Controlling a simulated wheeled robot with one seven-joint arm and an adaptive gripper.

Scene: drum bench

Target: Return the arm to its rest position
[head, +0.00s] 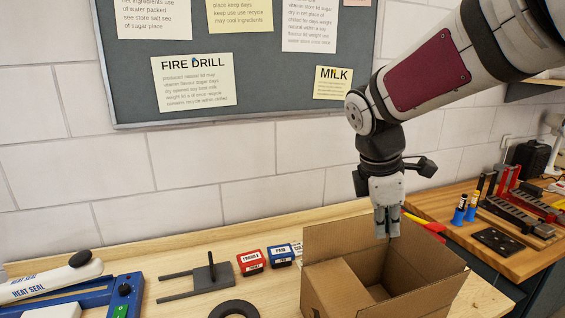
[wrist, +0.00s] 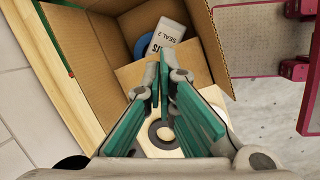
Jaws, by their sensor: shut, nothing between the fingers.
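My arm comes in from the upper right in the head view. My gripper (head: 387,234) points down over the open cardboard box (head: 335,280), in front of its back flap. In the wrist view, the teal fingers of my gripper (wrist: 160,78) meet near their tips, with no object between them. The box (wrist: 100,55) there is open and holds a white item (wrist: 163,40) with printed letters, beside something blue (wrist: 143,46). Its inside is mostly hidden in the head view. No mark of the rest position shows.
On the bench are a blue heat sealer (head: 125,290), a grey stand with a peg (head: 208,277), a red block (head: 250,262), a blue block (head: 279,256) and a black ring (head: 234,309). A second bench (head: 445,205) with tools stands at right. A noticeboard (head: 140,60) hangs behind.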

